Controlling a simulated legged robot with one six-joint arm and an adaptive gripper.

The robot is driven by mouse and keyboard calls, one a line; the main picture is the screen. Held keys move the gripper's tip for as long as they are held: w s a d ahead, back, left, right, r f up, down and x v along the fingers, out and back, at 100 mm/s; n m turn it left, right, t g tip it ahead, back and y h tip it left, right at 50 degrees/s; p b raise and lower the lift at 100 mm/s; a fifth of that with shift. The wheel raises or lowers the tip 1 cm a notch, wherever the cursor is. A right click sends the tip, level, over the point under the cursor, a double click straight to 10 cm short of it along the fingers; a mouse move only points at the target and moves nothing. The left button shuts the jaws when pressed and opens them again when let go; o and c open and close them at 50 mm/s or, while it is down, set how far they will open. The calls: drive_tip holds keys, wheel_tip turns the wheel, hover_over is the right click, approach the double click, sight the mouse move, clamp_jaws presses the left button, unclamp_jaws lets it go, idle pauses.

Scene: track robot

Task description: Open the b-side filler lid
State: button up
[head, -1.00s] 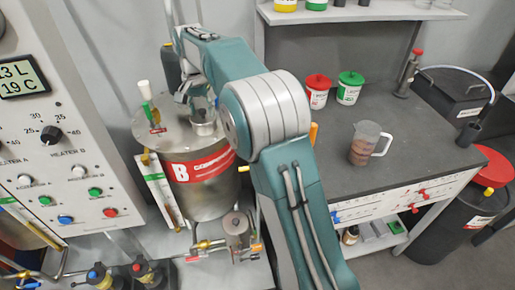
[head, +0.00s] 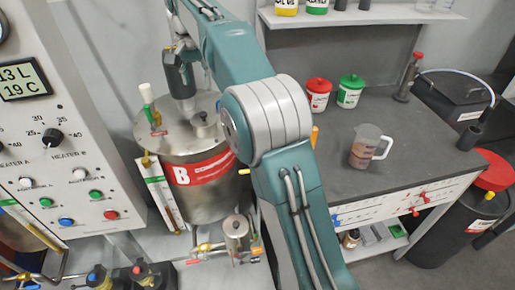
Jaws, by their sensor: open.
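The b-side tank (head: 205,190) is a steel drum with a red band marked B, left of the middle. Its filler lid (head: 204,120) is a small round metal cap with a dark knob, on the right part of the tank top. It looks seated on its short neck, but its hinge or catch is too small to tell.
A white-topped green handle (head: 147,100) stands on the tank's left. A control panel (head: 60,135) is close on the left. On the right bench (head: 410,130) stand a jug (head: 365,147), a red pot (head: 318,95) and a green pot (head: 350,91).

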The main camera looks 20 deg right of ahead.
drive_tip(key=s+d+r+n+t, duration=0.1)
drive_tip(key=s+d+r, duration=0.1)
drive_tip(key=s, duration=0.5)
drive_tip(key=s+d+r+n+t, duration=0.1)
drive_tip(key=s+r+n, duration=0.1)
drive_tip(key=s, duration=0.5)
drive_tip(key=s+d+f+n+t, duration=0.1)
drive_tip(key=s+f, duration=0.1)
drive_tip(key=s, duration=0.5)
drive_tip(key=s+d+f+n+t, duration=0.1)
drive_tip(key=s+f, duration=0.2)
drive_tip(key=s, duration=0.4)
drive_tip(key=shift+d+f+t, duration=0.15)
drive_tip(key=shift+d+t, duration=0.05)
drive_tip(key=shift+t, duration=0.1)
